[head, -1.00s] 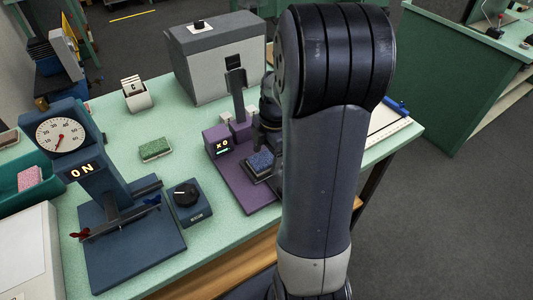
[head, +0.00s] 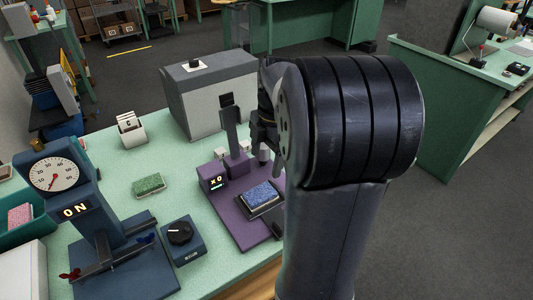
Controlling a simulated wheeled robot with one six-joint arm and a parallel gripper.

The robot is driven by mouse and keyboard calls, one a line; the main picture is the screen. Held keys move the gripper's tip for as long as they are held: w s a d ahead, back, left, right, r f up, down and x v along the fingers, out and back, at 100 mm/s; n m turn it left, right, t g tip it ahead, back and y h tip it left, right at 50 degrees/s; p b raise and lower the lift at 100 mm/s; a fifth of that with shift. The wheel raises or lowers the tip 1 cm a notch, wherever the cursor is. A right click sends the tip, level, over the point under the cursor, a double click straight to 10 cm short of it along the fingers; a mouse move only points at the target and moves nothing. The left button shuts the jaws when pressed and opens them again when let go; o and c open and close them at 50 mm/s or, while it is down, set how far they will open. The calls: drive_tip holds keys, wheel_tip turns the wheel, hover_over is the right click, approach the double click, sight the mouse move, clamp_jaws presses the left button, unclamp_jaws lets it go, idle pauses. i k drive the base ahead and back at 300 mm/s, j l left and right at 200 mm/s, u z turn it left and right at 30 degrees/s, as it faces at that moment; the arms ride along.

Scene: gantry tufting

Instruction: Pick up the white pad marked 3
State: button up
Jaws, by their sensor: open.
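I cannot make out a white pad marked 3 in the head view. A small white holder (head: 131,130) with upright white pieces and a dark mark stands on the table at the back left; the mark is too small to read surely. My gripper (head: 264,152) is open, beside the upright post of the purple machine, partly hidden behind my own arm. I see nothing between its fingers. A blue tufted pad (head: 261,195) lies on the purple machine (head: 240,229). A green tufted pad (head: 149,184) lies on the pale green table (head: 134,214).
A grey box machine (head: 211,95) stands at the back. A green bin (head: 36,228) holds a pink pad. My arm hides the table's right side.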

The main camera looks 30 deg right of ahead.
sight(220, 152)
drive_tip(key=k, duration=1)
